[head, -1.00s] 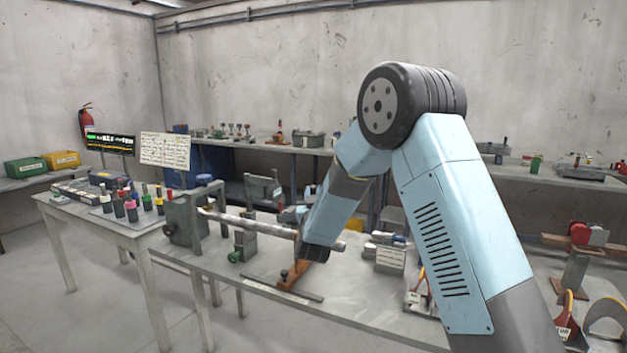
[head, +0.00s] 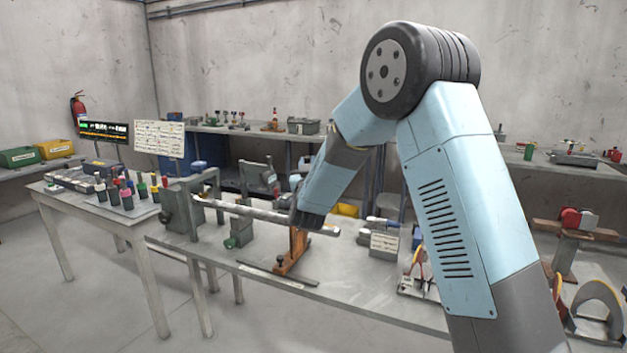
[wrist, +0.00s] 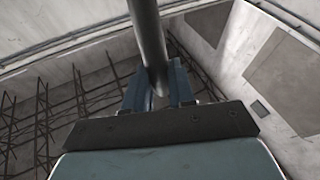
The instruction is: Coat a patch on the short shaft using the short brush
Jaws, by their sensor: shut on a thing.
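A long grey mottled shaft (head: 255,210) lies nearly level above the bench in the head view, with its left end at a grey positioner (head: 180,208). An orange stand (head: 293,252) is under its right part. I cannot tell whether this is the short shaft. My wrist end overlaps the shaft's right part in the picture; my fingers are hidden there. In the wrist view my gripper (wrist: 158,88) is shut on a dark smooth rod (wrist: 148,35), which runs out past the top edge. I cannot tell whether it is the short brush's handle. No bristles or coated patch can be made out.
Bottles with coloured caps (head: 128,197) stand on a small table (head: 140,218) at the left. A screen (head: 103,132) and a written sheet (head: 160,139) stand behind them. Small fixtures (head: 385,238) and a labelled stand (head: 425,275) occupy the bench's right side. Floor is free in front.

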